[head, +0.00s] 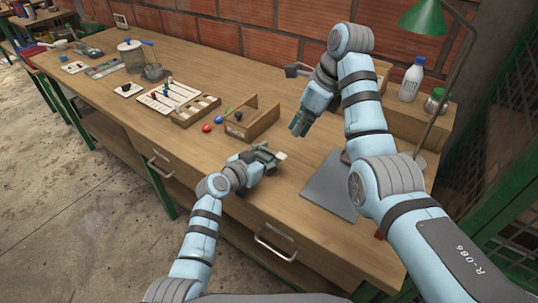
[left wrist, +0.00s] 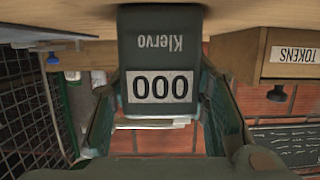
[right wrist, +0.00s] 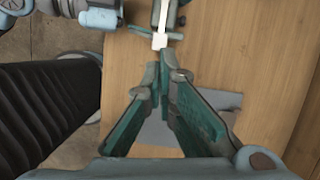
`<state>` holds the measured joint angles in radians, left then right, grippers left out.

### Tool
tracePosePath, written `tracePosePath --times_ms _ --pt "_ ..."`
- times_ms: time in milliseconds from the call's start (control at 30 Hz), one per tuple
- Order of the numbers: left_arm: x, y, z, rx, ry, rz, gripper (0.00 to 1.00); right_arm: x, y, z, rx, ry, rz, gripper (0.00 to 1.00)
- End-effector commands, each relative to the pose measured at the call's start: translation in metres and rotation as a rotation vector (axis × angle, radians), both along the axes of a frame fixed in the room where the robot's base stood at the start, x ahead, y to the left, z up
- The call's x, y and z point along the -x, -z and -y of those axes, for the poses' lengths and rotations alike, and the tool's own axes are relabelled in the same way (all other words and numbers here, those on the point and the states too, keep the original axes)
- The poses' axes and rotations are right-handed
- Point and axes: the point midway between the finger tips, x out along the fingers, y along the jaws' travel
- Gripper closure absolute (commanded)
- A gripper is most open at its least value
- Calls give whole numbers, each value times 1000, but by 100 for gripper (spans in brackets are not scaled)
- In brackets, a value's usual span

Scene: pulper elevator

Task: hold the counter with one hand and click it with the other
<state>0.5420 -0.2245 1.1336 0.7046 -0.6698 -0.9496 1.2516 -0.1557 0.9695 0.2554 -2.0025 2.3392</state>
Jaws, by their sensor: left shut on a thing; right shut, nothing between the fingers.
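The counter (left wrist: 160,55) is a dark block lettered "Klervo" with a white panel reading 000, upside down lettering in the left wrist view. My left gripper (head: 268,157) is shut on it, one finger on each side, low over the front of the bench. A pale tab (right wrist: 159,41) at the counter shows in the right wrist view and as a light spot (head: 281,156) in the head view. My right gripper (head: 297,129) is shut and empty, pointing down behind and above the counter. In the right wrist view its fingertips (right wrist: 163,75) appear just below the tab, apart from it.
The wooden bench (head: 180,180) carries a tokens box (head: 262,122), with red (head: 206,128) and blue (head: 219,119) balls beside it. A grey sheet (head: 325,187) lies right of the counter. A lamp (head: 423,17) and white bottle (head: 411,82) stand at the right.

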Motion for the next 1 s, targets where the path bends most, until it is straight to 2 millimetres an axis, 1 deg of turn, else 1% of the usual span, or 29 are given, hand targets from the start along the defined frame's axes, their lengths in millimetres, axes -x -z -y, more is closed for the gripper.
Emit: tracePosePath --times_ms 533,600,667,767,800,867,900,967,1000 --pt "0 1 0 -1 0 -2 88 0 0 0 0 0 -1 100" --pt "0 1 0 -1 0 -2 88 1 4 -1 -1 -1 -8 100" --pt "0 1 0 -1 0 -2 88 5 11 -5 -3 -9 -21 100" --pt "0 1 0 0 1 -1 88 14 26 -27 -19 -45 -26 100" --pt "0 1 0 0 1 -2 88 13 30 -40 -9 -184 52 100" --pt "0 1 0 0 1 -2 88 9 30 -50 30 -432 188 100" --pt "0 1 0 -1 1 -2 88 7 30 -57 66 -610 284 100" --pt "0 1 0 -1 1 -2 88 2 27 -64 137 -879 431 100" --pt "0 1 0 -1 1 -2 88 -1 24 -69 192 -1057 528 100"
